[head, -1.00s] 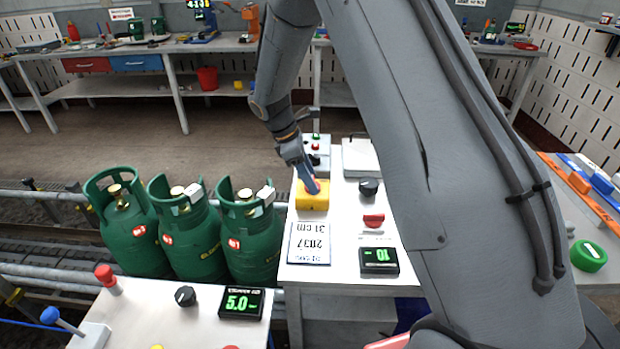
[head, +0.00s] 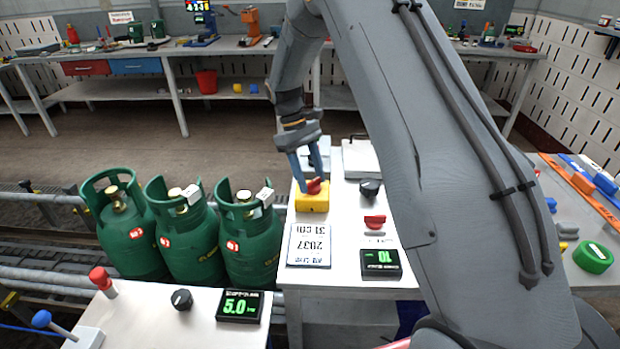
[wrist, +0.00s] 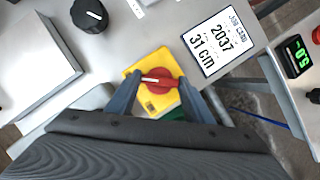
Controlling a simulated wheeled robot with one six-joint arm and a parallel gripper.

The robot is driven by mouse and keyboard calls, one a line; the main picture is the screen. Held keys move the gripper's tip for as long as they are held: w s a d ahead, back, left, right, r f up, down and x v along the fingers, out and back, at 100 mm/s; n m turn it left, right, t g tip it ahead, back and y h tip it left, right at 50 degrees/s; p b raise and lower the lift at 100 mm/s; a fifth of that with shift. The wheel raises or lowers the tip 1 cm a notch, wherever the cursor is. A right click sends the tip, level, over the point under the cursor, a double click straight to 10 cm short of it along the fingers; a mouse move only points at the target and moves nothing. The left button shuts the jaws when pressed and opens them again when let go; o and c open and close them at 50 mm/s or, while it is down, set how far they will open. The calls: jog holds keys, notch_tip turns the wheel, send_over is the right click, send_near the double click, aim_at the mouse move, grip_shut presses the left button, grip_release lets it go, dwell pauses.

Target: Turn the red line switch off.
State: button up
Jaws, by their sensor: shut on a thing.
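The red line switch (head: 314,186) is a red rotary knob on a yellow box (head: 311,203), on the white table past the green cylinders. In the wrist view the red knob (wrist: 159,86) carries a white pointer line, which lies roughly across the picture. My gripper (head: 311,180) reaches down onto it from above. In the wrist view its two blue-grey fingers (wrist: 158,92) are at either side of the knob, shut on it. Part of the yellow box is hidden behind the gripper.
A job card (head: 309,245) reading 2037 and 31 cm lies in front of the box. Several green cylinders (head: 250,250) stand close on the left.

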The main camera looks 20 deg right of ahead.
jog(key=shift+m, duration=0.5)
jog(key=o, duration=1)
jog(key=shift+o, duration=0.2)
jog(key=b+v, duration=0.2)
jog(key=v, duration=0.5)
jog(key=shift+w+r, duration=0.2)
jog(key=shift+r, duration=0.2)
jog(key=shift+s+d, duration=0.1)
